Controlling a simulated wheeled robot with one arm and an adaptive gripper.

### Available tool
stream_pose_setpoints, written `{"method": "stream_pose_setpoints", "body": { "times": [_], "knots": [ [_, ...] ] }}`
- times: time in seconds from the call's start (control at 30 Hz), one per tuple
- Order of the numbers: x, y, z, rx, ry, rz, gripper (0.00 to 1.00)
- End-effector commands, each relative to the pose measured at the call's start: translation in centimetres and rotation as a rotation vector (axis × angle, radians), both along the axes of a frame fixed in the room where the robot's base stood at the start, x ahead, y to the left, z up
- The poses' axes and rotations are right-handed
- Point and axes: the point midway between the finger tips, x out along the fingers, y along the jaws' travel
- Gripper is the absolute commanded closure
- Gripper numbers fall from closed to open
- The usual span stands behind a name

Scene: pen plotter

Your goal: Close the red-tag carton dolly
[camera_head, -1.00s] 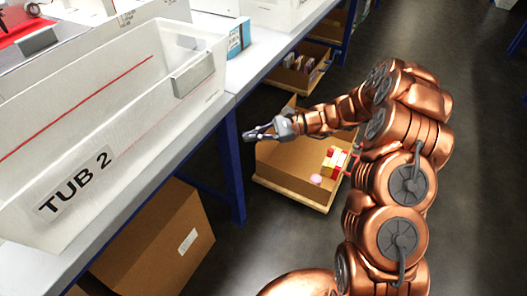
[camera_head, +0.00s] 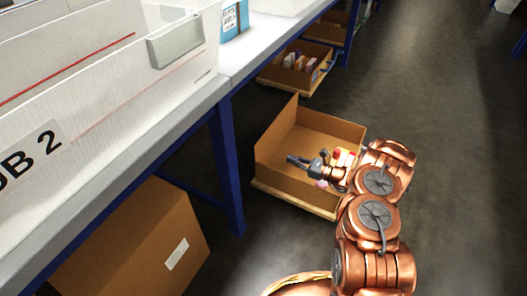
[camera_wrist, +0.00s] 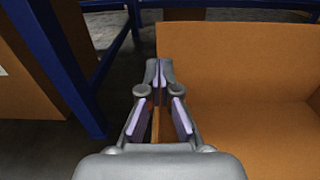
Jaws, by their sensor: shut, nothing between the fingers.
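An open brown carton (camera_head: 275,178) on a pale wooden dolly base (camera_head: 300,206) stands on the floor, sticking out from beside the bench. Red, yellow and white items (camera_head: 344,157) and a pink round item (camera_head: 321,184) show at its right side, partly behind my arm. I cannot clearly make out a red tag. My gripper (camera_head: 291,158) is shut and empty, over the carton, pointing left toward the bench. In the wrist view my gripper (camera_wrist: 160,72) is in front of the carton's brown wall (camera_wrist: 240,60); contact cannot be told.
A blue bench leg (camera_head: 226,165) stands just left of the carton. Another brown carton (camera_head: 150,240) with a white label sits under the bench. A further open carton (camera_head: 290,77) lies behind. A white tub (camera_head: 120,95) is on the bench. Floor at right is clear.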

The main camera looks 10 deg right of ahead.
Motion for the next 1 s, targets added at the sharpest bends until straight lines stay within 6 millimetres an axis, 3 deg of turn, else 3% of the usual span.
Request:
{"method": "stream_pose_setpoints", "body": {
  "times": [0.23,0.73,1.0],
  "knots": [
    [1.0,0.8,-0.6,0.002,0.004,-0.013,1.0],
    [6.0,7.9,-0.8,0.001,0.004,-0.009,1.0],
    [7.8,10.3,-0.6,0.001,0.003,-0.01,1.0]
  ]
}}
